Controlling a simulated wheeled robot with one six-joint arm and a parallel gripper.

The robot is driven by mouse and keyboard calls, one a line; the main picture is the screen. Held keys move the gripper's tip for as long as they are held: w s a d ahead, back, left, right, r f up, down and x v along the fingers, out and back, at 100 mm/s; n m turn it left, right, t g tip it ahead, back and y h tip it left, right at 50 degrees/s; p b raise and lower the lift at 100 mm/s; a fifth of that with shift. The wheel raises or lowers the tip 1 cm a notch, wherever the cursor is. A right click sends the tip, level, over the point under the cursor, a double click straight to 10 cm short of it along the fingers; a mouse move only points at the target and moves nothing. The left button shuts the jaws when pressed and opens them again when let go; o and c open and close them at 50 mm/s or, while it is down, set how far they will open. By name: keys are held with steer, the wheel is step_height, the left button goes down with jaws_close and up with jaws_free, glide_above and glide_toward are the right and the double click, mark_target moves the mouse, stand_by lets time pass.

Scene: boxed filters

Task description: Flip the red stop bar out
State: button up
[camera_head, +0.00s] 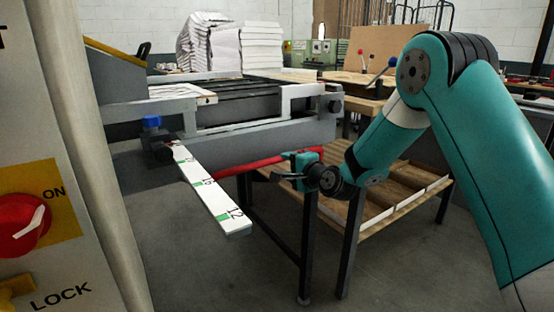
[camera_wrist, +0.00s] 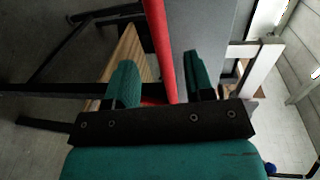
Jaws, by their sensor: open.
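The red stop bar (camera_head: 245,167) runs sideways along the front of the grey machine, from behind the numbered white rule towards my gripper. My gripper (camera_head: 284,170) is open at the bar's right part. In the wrist view the red bar (camera_wrist: 160,40) passes between the two spread teal fingers of my gripper (camera_wrist: 160,72). I see a gap beside the bar on its right, and I cannot tell whether the left finger touches it. The bar's left end is hidden behind the rule.
The white rule (camera_head: 213,192) with green marks juts forward from a blue-knobbed clamp (camera_head: 151,122). A wooden slatted table (camera_head: 385,196) stands behind my gripper. A panel with a red ON switch (camera_head: 22,225) fills the left edge. The floor in front is clear.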

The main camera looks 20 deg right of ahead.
mark_target(277, 161)
steer(key=x, duration=0.6)
steer(key=shift+w+a+f, duration=0.1)
steer(key=shift+w+a, duration=0.05)
steer(key=shift+w, duration=0.15)
steer(key=shift+c, duration=0.3)
